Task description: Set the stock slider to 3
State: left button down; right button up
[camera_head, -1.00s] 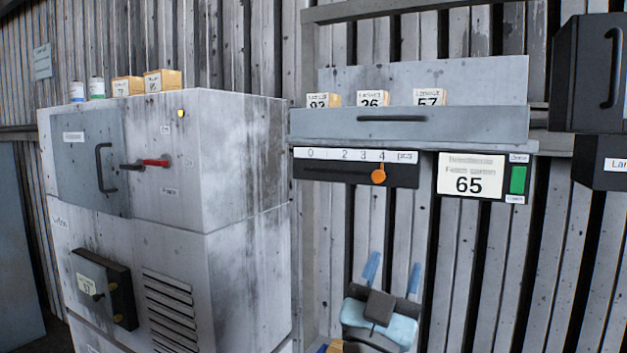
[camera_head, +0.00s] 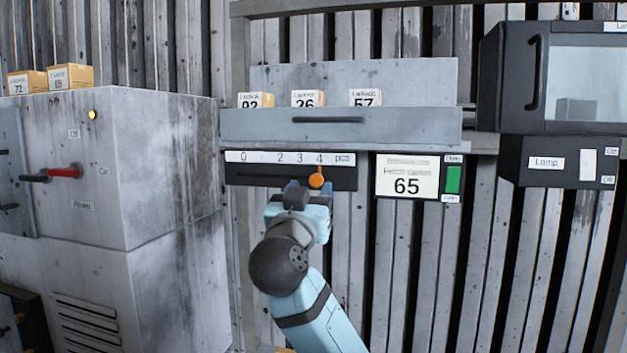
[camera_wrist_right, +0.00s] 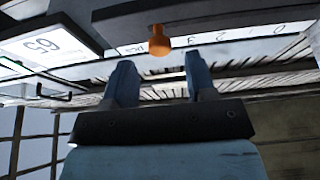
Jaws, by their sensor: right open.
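The stock slider is a black panel (camera_head: 245,176) under a white scale marked 0, 2, 3, 4 and pcs, below a grey drawer. Its orange knob (camera_head: 316,178) stands at the 4. My right gripper (camera_head: 308,190) is just below the panel, with its fingers pointing up toward the knob. In the right wrist view the knob (camera_wrist_right: 158,42) appears ahead, between the lines of the two open blue fingers (camera_wrist_right: 161,82), beyond their tips. Nothing is held. The 1 on the scale is not readable. My left gripper is out of view.
A grey drawer (camera_head: 390,126) with numbered boxes sits above the slider. A display reading 65 (camera_head: 405,178) with a green switch (camera_head: 453,179) is close to the right. A lamp box (camera_head: 545,163) is farther right, and a grey cabinet (camera_head: 150,170) stands left.

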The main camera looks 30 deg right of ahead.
aim_at(315, 181)
jog(key=shift+x, duration=1.6)
